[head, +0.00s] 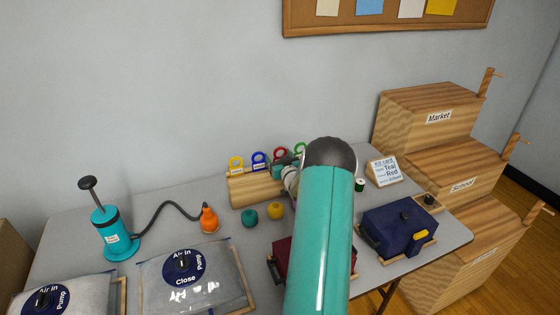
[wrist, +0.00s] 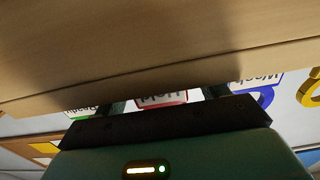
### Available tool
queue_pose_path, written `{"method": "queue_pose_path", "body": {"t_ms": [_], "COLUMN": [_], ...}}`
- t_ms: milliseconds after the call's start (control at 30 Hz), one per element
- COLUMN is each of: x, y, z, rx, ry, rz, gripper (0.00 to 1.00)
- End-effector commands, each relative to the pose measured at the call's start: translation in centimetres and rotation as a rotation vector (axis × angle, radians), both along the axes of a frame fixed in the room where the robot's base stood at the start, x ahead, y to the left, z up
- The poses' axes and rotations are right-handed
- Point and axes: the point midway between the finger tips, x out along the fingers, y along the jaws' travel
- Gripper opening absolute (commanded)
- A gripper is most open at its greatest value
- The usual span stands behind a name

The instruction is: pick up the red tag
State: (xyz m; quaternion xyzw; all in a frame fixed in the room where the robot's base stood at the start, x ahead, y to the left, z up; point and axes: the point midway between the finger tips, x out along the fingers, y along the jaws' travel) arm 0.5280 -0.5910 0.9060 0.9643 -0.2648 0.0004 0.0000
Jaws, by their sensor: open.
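The red tag (head: 280,154) stands in a row of ring-topped tags on the wooden rack (head: 256,190), between the blue tag (head: 259,159) and the green tag (head: 300,149). My gripper (head: 284,170) is at the rack, partly hidden behind my own arm in the head view. In the wrist view my gripper (wrist: 165,95) is open, with a finger to either side of the red label. I cannot tell whether they touch it.
The yellow tag (head: 236,165) is at the rack's left end. A teal pump (head: 118,235), dark red case (head: 283,254), navy case (head: 400,228) and kit card (head: 384,171) share the table.

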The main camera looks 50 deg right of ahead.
Motion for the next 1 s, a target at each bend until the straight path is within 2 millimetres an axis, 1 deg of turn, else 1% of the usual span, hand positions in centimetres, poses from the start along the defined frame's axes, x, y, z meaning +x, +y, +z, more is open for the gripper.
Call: {"method": "queue_pose_path", "body": {"t_ms": [67,167,300,333,567,667,767,1000], "x": [0.0,0.0,0.0,0.0,0.0,0.0,0.0,0.0], "y": [0.0,0.0,0.0,0.0,0.0,0.0,0.0,0.1], "z": [0.0,0.0,0.0,0.0,0.1,0.7,2.1,7.1], "rx": [0.0,0.0,0.0,0.0,-0.001,-0.002,-0.002,-0.004], "ry": [0.0,0.0,0.0,0.0,0.001,0.0,0.0,-0.001], "rz": [0.0,0.0,0.0,0.0,0.0,0.0,0.0,0.001], "gripper": [0.73,0.55,0.28,0.26,0.25,0.25,0.25,0.25]}}
